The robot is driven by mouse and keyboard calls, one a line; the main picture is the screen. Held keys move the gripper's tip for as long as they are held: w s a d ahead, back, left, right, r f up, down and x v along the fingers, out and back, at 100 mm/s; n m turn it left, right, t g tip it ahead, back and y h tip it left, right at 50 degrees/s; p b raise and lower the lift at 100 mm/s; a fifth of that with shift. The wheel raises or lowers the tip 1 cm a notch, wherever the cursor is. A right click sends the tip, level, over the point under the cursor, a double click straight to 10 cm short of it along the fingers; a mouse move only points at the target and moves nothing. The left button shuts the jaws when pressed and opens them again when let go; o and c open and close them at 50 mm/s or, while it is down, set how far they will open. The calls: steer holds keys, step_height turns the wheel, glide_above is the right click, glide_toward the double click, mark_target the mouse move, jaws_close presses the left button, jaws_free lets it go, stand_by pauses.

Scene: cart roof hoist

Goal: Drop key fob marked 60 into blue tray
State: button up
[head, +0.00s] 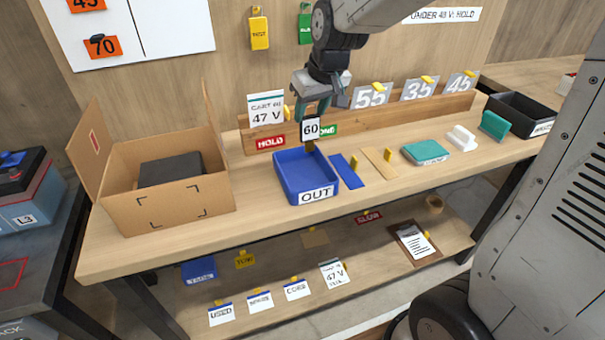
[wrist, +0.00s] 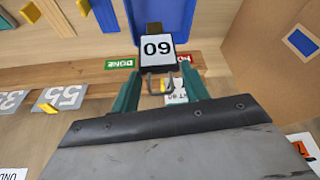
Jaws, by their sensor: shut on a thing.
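The key fob marked 60 (head: 311,128) is held in my gripper (head: 313,108), hanging upright above the back part of the blue tray. The fob has a white face with black digits, and it also shows in the wrist view (wrist: 157,46) between the green fingers (wrist: 158,88). The blue tray (head: 291,190), labelled OUT, sits on the bench in the head view. Its blue floor also shows at the top of the wrist view (wrist: 175,12). The fob looks apart from the tray floor.
An open cardboard box (head: 175,207) stands left of the tray. A wooden rail (head: 357,123) with number cards runs behind it. A blue strip (head: 345,172), a wooden strip (head: 380,163) and a teal block (head: 425,153) lie to the right. A black tray (head: 521,117) stands far right.

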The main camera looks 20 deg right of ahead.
mark_target(313, 124)
steer(key=shift+d+f, duration=0.15)
steer(key=shift+f, duration=2)
steer(key=o, duration=1.2)
steer(key=shift+c, duration=0.2)
steer(key=v, duration=0.7)
steer(key=shift+s+r, duration=0.2)
steer(key=shift+r, duration=0.15)
